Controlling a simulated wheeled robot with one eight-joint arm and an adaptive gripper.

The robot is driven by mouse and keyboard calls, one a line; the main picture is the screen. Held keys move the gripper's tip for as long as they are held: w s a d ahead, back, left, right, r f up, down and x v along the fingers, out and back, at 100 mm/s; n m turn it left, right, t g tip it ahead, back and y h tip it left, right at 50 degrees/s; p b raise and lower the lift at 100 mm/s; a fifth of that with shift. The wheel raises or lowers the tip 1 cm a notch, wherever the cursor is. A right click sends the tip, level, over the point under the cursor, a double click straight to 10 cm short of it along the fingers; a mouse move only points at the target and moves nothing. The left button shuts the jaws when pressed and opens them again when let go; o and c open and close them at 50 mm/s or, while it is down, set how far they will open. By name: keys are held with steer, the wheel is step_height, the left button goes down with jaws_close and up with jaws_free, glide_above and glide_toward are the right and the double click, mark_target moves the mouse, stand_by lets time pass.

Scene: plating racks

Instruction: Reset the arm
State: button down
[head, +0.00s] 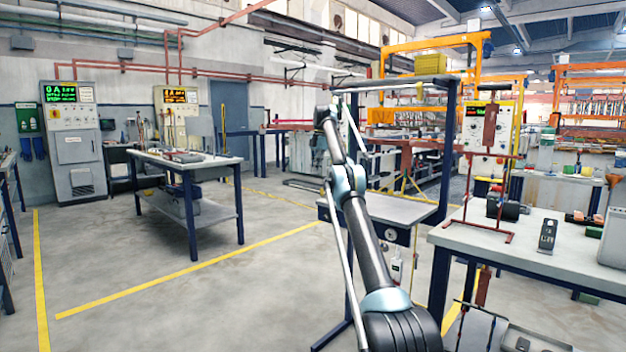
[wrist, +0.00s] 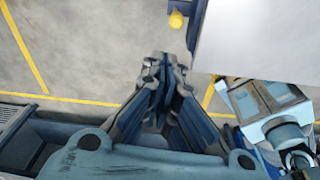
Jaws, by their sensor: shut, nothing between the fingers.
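My gripper (wrist: 163,68) shows in the wrist view with its fingertips together. It is shut and holds nothing. It hangs over the bare grey floor, left of a pale table top in that view. In the head view my arm reaches up and forward through the middle of the picture, and the gripper's fingers cannot be made out there.
A small workstation table (head: 410,209) stands just behind and right of my arm. A workbench (head: 560,262) with devices is at the right. Another bench (head: 150,158) stands at the left. Control cabinets (head: 74,150) line the back wall. The floor (head: 200,290) at front left is clear.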

steer(key=s+d+r+m, duration=0.2)
steer(key=s+r+m, duration=0.15)
steer(key=s, duration=0.45)
steer(key=s+d+r+m+t, duration=0.1)
steer(key=s+d+r+m, duration=0.2)
steer(key=s, duration=0.4)
steer(key=s+d+r+m, duration=0.1)
steer(key=s+r+m, duration=0.3)
steer(key=s, duration=0.4)
steer(key=s+d+f+m, duration=0.1)
steer(key=s+f+m, duration=0.25)
steer(key=s, duration=0.75)
steer(key=s+d+f+m, duration=0.2)
steer(key=s+f, duration=0.2)
steer(key=s, duration=0.7)
steer(key=s+d+f+m+t+h, duration=0.1)
steer(key=s+f+m, duration=0.7)
steer(key=s+f, duration=2)
steer(key=shift+s+d+f+m+t, duration=0.3)
steer(key=shift+d+f+m+t, duration=0.1)
steer(key=shift+d, duration=0.4)
steer(key=shift+w+f, duration=0.15)
steer(key=shift+w, duration=0.35)
